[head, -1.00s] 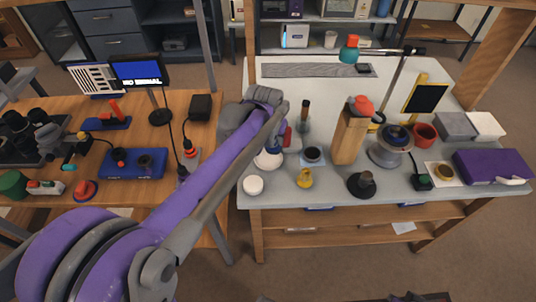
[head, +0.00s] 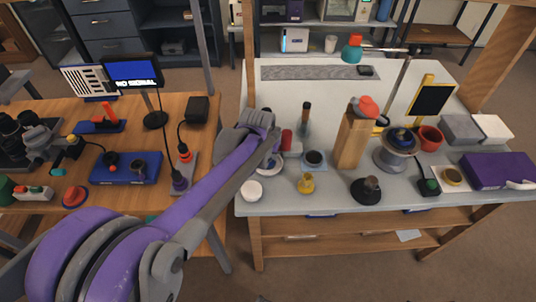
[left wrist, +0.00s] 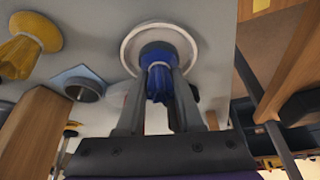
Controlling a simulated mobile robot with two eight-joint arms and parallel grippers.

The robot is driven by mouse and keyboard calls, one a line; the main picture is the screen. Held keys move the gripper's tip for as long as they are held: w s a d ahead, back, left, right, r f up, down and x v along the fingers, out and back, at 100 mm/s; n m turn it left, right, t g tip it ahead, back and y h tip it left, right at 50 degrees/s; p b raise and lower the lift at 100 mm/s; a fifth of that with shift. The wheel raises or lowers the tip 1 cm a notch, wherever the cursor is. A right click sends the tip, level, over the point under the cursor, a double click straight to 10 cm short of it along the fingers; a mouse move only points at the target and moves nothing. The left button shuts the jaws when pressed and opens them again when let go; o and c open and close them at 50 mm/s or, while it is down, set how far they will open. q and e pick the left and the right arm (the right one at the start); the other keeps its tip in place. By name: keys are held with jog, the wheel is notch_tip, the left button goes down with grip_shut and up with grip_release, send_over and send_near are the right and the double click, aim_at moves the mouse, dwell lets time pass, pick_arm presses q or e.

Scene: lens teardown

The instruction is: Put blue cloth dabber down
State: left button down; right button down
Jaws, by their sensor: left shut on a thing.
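The blue cloth dabber (left wrist: 157,84) is between the two fingers of my left gripper (left wrist: 158,98) in the left wrist view. The gripper is shut on it. The dabber's blue head is over the middle of a round white dish (left wrist: 131,50); I cannot tell whether it touches the dish. In the head view the white dish (head: 277,168) is at the bench's left front, partly hidden by my left gripper (head: 268,152). My right gripper is not in view.
A white round piece (head: 252,190) and a yellow dabber-like piece (head: 305,184) stand near the front edge. A dark-mouthed jar (head: 313,158) and a red cylinder (head: 287,139) are close to the dish. A wooden block (head: 351,143) stands further right.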

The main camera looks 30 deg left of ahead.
pick_arm(q)
jog(key=shift+f, duration=0.1)
jog(key=c, duration=1)
grip_release()
jog(key=shift+f, duration=0.1)
jog(key=o, duration=0.4)
jog(key=shift+o, duration=0.2)
jog(key=shift+r, duration=0.35)
jog(key=p+v, duration=0.2)
jog(key=v, duration=0.9)
jog(key=s+d+f+m, duration=0.1)
jog(key=s+d+f, duration=0.2)
jog(key=s, duration=0.3)
jog(key=s+d+f+m, duration=0.1)
jog(key=s+d+f, duration=0.2)
jog(key=s, duration=0.3)
jog(key=s+d+f+h, duration=0.1)
jog(key=s+d+f, duration=0.2)
jog(key=s, duration=0.4)
jog(key=shift+f+m+t, duration=0.3)
jog(key=shift+f+m, duration=0.1)
jog(key=shift+f, duration=0.3)
